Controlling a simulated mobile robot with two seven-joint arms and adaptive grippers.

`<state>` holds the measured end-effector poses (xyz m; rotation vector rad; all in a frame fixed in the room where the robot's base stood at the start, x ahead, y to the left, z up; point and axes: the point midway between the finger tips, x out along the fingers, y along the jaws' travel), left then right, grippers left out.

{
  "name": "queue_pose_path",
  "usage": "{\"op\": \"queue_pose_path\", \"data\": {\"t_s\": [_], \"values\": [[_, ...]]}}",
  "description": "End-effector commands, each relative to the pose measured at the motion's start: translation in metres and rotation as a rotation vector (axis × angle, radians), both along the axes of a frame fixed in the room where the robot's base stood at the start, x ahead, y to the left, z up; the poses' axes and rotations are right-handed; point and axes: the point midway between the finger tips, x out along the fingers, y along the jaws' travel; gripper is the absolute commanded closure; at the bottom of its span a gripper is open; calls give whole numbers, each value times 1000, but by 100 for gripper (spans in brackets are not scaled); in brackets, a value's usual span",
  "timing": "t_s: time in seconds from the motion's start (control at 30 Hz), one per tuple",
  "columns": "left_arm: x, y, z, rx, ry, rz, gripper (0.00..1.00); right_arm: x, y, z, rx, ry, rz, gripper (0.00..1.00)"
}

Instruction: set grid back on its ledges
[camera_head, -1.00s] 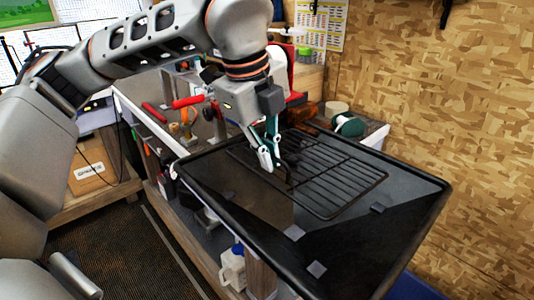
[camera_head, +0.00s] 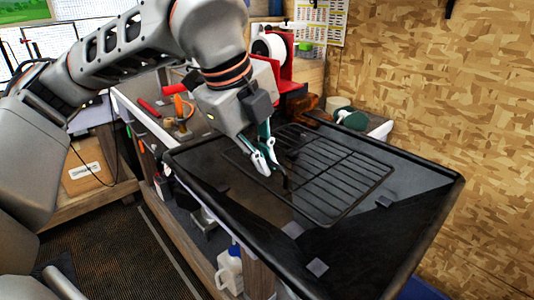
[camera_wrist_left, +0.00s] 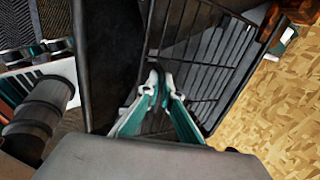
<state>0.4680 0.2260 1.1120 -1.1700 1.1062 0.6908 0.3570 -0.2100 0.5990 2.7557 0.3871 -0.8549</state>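The grid (camera_head: 341,178) is a dark wire rack of parallel bars over the left and back part of a black tray (camera_head: 426,206). Small grey tabs, perhaps the ledges, show in the tray, one at the front (camera_head: 292,229). I cannot tell whether the grid touches any of them. My left gripper (camera_head: 264,160) points down at the grid's left part, its fingertips close together around a dark bar or handle. In the left wrist view the fingertips (camera_wrist_left: 163,82) meet at the bars of the grid (camera_wrist_left: 205,62). My right gripper is out of view.
Behind the tray is a workbench with a red-handled tool (camera_head: 150,108), a tape roll (camera_head: 337,104) and a dark green item (camera_head: 351,119). A chipboard wall (camera_head: 450,90) stands behind and right. A white jug (camera_head: 229,272) stands below the tray.

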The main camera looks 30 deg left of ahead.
Motion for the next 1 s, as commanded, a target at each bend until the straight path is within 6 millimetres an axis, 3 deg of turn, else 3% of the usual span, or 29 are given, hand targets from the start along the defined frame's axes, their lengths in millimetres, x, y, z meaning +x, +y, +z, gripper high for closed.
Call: {"op": "queue_pose_path", "data": {"t_s": [0.5, 1.0], "values": [[1, 0, -46, 0, 2, 0, 100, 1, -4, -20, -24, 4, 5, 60], [0, 0, -52, -1, -2, 0, 100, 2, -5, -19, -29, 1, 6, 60]]}}
